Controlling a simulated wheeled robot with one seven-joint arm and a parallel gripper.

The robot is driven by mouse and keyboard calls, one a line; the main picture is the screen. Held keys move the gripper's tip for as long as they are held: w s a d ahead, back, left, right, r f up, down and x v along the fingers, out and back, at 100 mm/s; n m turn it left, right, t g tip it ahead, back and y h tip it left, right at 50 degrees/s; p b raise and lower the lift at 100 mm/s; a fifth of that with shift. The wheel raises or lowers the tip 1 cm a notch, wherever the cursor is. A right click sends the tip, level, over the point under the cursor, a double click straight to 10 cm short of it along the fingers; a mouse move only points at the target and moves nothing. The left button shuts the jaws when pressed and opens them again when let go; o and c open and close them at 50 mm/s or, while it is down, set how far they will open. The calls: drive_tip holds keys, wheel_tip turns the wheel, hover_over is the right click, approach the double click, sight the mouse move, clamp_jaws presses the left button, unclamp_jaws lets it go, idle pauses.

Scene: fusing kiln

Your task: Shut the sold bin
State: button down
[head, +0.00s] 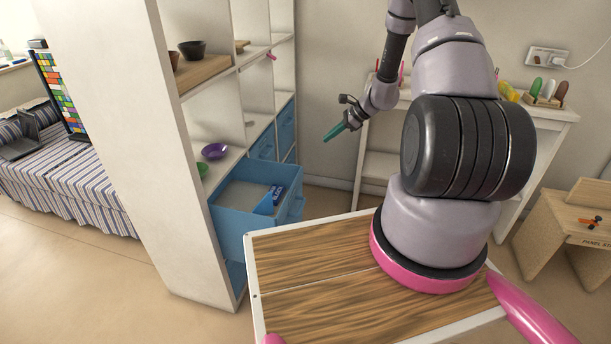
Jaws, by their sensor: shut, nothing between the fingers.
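A blue bin (276,225) is pulled well out of the white shelf unit, left of the picture's middle. Its open top shows a pale inside and a dark blue item with white marks. I cannot read "sold" on it. My gripper (336,130), with teal fingers, is shut and empty. It hangs in the air to the right of the shelf, above and to the right of the open bin, apart from it.
Other blue bins (263,147) sit in the shelf (167,180) behind the open one. A purple bowl (214,151) stands on a shelf board.

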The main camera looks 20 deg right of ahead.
wheel_tip(320, 180, down, 11)
drive_tip(key=s+d+m, duration=0.1)
drive_tip(key=d+m, duration=0.1)
drive_tip(key=m, duration=0.1)
approach(298, 179)
wheel_tip(298, 179, down, 4)
drive_tip(key=shift+w+a+f, duration=0.1)
drive_tip(key=shift+w+a, duration=0.45)
drive_tip(key=shift+a, duration=0.3)
drive_tip(key=shift+w+a+f, duration=0.1)
drive_tip(key=shift+w+a, duration=0.4)
drive_tip(key=shift+a, duration=0.3)
drive_tip(key=shift+a, duration=0.1)
